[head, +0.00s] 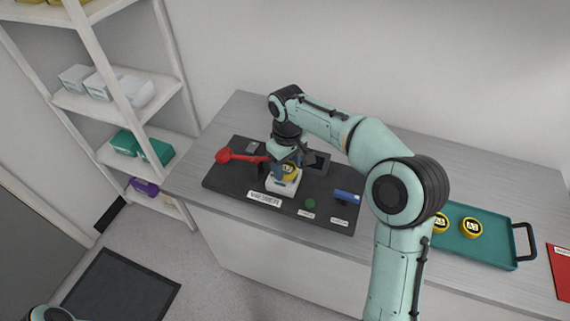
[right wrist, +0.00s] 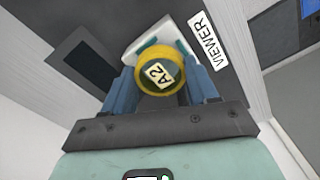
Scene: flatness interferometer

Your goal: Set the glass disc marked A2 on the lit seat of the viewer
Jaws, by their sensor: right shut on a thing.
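The glass disc marked A2 (right wrist: 158,74) has a yellow rim, and its label faces the right wrist camera. My right gripper (head: 287,168) is shut on it, one blue finger on each side of the rim in the right wrist view (right wrist: 163,88). The disc (head: 289,171) is at the white viewer block (head: 283,188) in the head view. In the right wrist view the viewer (right wrist: 150,35) is partly hidden behind the disc. I cannot tell whether the disc touches the seat, and the seat's light is hidden. My left gripper is out of view.
The viewer stands on a dark board (head: 235,178) with a red-handled part (head: 240,156), a green button (head: 310,203) and a blue part (head: 346,196). A teal tray (head: 490,255) at right holds yellow-rimmed discs (head: 472,227), partly behind my right arm. White shelves (head: 110,100) stand at left.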

